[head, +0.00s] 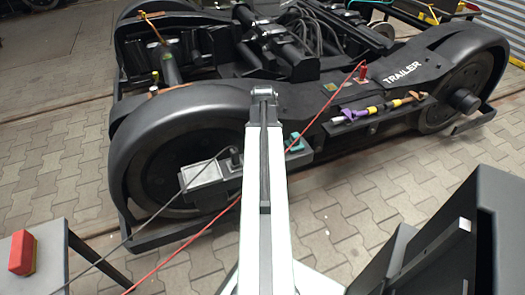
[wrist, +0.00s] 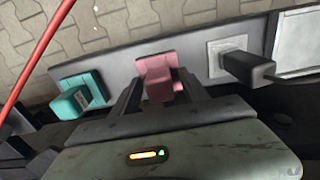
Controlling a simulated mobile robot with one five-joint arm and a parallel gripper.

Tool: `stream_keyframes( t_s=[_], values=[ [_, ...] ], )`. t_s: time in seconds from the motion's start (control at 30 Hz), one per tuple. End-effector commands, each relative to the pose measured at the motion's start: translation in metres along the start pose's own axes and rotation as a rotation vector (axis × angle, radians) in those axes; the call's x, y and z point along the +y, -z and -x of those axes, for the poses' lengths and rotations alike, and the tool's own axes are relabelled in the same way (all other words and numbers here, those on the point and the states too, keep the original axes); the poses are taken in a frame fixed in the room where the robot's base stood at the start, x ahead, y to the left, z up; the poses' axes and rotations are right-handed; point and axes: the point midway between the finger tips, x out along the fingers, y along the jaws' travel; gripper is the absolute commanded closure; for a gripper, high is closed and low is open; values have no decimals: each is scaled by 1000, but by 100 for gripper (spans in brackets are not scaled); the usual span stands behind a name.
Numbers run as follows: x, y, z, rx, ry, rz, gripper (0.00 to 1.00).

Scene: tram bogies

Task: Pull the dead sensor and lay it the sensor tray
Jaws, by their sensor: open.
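My gripper (wrist: 160,92) is open in the wrist view, one finger on each side of a pink block-shaped sensor (wrist: 157,75). The pink sensor sits on a grey bracket plate; I cannot tell whether the fingers touch it. A teal sensor (wrist: 77,92) sits on the same plate to the left, and it also shows in the head view (head: 295,143). Which sensor is dead is not marked in these frames. In the head view, my arm hides the gripper and the pink sensor. I cannot identify a sensor tray in either view.
A black plug (wrist: 247,68) in a pale socket and a light box (head: 203,174) stand right of the pink sensor in the wrist view. A red cable (head: 320,115) and a dark cable (head: 125,238) cross the area. A red block (head: 22,252) rests on a grey table (head: 50,240).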

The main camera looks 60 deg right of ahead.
Motion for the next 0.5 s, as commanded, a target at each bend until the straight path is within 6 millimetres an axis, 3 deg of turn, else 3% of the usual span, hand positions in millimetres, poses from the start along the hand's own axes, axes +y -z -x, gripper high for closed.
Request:
stream_keyframes(
  t_s=[0.23,0.27,0.43,0.5],
  values=[
    [0,0,0,0,0,0,47],
    [0,0,0,0,0,0,53],
    [0,0,0,0,0,0,100],
    [0,0,0,0,0,0,100]
  ],
)
